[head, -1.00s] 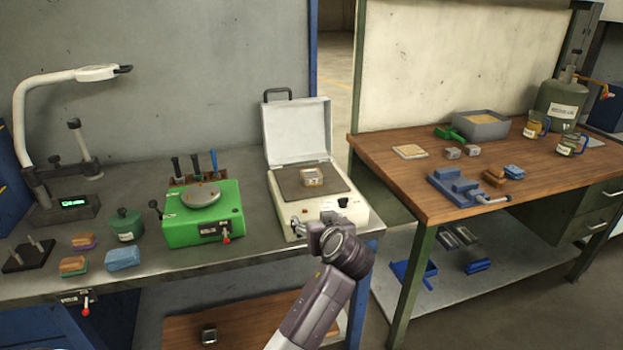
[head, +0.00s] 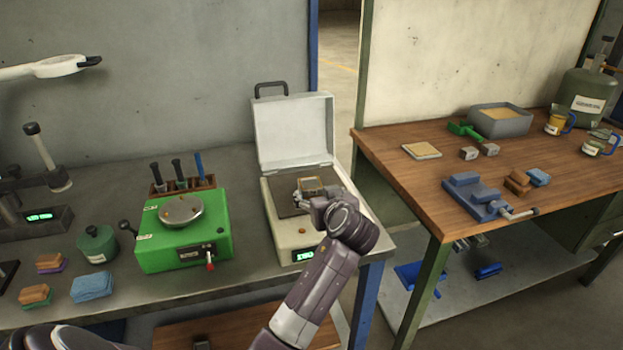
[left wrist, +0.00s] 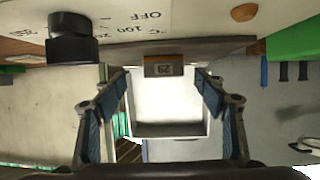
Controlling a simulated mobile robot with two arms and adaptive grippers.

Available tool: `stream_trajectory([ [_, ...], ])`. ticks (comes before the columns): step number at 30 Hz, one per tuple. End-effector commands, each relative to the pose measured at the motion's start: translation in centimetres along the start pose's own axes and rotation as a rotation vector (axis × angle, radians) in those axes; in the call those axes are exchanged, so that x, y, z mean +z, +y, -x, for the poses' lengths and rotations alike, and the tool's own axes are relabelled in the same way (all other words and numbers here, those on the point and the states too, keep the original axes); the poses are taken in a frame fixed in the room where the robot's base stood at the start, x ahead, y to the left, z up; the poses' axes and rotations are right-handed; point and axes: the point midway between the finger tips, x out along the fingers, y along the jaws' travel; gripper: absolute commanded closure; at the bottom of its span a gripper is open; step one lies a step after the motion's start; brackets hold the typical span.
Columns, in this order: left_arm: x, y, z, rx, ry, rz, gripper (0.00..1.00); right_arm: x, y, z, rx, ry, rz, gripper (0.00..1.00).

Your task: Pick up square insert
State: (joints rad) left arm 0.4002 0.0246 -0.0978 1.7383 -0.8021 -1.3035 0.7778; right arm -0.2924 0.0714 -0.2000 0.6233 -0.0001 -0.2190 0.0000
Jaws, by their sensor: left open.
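The square insert (head: 311,185) is a small metal-and-brown block on the dark plate (head: 287,206) of the white heating unit. My left gripper (head: 307,196) is just in front of it, low over the plate, and partly covers it. In the left wrist view the insert (left wrist: 164,66) shows its labelled face between the lines of the two spread fingers (left wrist: 162,88). The fingers are open with nothing between them that I can see held. Whether they touch the insert cannot be told. My right gripper is not in view.
The heating unit's raised white lid (head: 294,132) stands behind the insert. A green machine (head: 184,240) is on its left, with a tool rack (head: 182,186) behind. The wooden table (head: 425,195) on the right carries a blue vise (head: 475,195) and a grey sand box (head: 500,122).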

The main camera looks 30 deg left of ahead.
Motion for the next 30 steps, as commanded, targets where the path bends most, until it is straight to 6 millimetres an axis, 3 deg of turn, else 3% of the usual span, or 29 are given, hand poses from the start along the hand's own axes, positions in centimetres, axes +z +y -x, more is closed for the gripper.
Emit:
stream_trajectory([
  [6,-0.3,-0.1,-2.0,-0.002,0.001,-0.002,0.35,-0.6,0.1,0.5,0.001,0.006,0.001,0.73],
  [15,-1.5,-0.5,-5.6,-0.004,0.001,-0.003,0.35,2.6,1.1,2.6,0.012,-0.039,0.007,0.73],
  [21,-1.2,-0.4,-7.5,0.000,0.001,0.000,0.35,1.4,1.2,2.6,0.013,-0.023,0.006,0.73],
  [30,-1.0,-0.4,-7.7,0.000,0.000,0.000,0.37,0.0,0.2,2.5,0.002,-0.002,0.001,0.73],
])
